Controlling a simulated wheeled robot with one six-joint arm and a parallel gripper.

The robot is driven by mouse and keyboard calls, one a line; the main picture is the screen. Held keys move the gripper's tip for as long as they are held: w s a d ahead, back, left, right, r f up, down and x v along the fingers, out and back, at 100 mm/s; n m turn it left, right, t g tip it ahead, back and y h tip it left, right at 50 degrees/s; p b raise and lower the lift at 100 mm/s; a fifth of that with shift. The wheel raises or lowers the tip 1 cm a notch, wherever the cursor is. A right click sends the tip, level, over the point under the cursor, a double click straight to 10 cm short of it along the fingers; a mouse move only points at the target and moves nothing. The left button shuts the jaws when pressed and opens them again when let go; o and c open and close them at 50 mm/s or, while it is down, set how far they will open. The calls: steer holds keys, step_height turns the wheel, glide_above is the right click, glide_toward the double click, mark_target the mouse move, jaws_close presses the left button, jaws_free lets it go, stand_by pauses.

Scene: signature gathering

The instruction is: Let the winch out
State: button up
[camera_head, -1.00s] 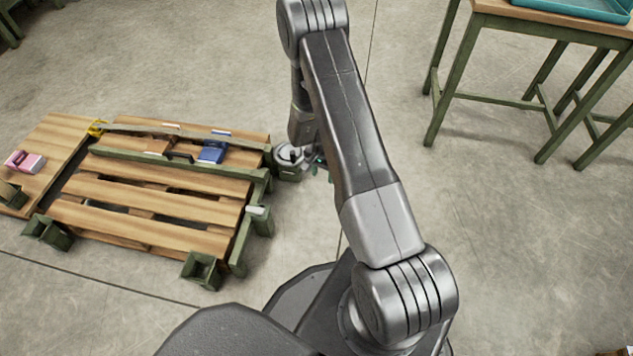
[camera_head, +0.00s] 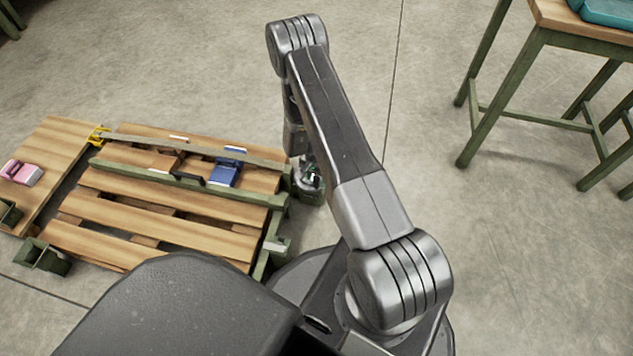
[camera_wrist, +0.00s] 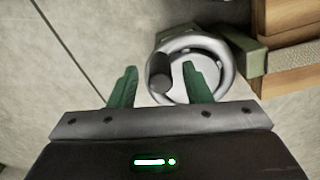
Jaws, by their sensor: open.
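The winch shows in the wrist view as a round grey handwheel with a pale hub and rim (camera_wrist: 228,76). A dark crank knob (camera_wrist: 159,76) stands up from the left side of its rim. My gripper (camera_wrist: 160,68) is open, with one green finger to the left of the knob and the other in front of the hub. The knob appears between the fingertips; I cannot tell how deep it sits or whether a finger touches it. In the head view the wheel (camera_head: 312,187) is small at the right end of the pallet's beam, partly hidden by my arm.
A wooden pallet bed (camera_head: 160,213) with green rails lies at left. A blue block (camera_head: 225,173) and a dark handle (camera_head: 188,179) are on it. A pink item (camera_head: 24,174) lies on the board at far left. A green-legged table (camera_head: 545,30) stands at upper right. The floor between is clear.

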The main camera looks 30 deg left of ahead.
steer(key=shift+f, duration=0.65)
jaws_close()
